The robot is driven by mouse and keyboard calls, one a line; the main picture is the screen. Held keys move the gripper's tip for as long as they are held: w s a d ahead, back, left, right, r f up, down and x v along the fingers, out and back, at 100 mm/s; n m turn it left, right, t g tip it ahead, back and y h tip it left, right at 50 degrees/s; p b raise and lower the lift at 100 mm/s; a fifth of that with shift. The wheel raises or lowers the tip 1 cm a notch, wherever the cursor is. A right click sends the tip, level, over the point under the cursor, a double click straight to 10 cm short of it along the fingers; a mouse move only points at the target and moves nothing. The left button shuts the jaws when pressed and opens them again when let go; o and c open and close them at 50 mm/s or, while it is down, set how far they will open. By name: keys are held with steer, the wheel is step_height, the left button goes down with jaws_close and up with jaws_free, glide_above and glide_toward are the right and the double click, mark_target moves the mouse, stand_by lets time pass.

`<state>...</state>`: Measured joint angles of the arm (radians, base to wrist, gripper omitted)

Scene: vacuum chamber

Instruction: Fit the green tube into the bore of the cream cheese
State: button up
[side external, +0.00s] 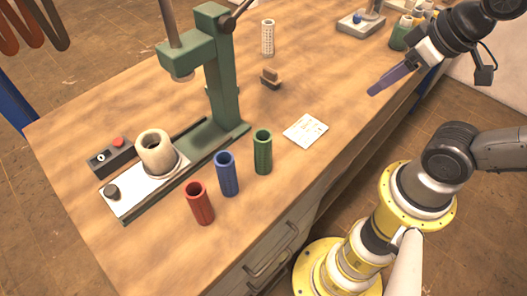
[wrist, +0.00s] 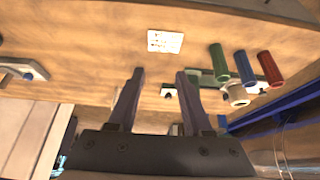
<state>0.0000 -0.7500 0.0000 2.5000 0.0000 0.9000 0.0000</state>
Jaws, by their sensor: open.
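The green tube (side external: 263,153) stands upright on the wooden bench, at the right end of a row with a blue tube (side external: 227,175) and a red tube (side external: 199,204). The cream cheese (side external: 157,156) is a thick cream cylinder with an open bore facing up, seated on the white base plate of a green press. In the wrist view the green tube (wrist: 219,64) and the cream cheese (wrist: 238,97) are right of the fingers. My gripper (side external: 372,92) is open and empty, above the bench's right part, well away from the tube; its fingers (wrist: 160,72) show apart in the wrist view.
The green press column (side external: 220,80) rises behind the cheese, its head overhanging the base. A control box (side external: 110,158) sits left of the cheese. Bare bench lies between the card and my gripper.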

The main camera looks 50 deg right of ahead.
steer(key=o, duration=0.5)
steer(key=shift+s, duration=0.1)
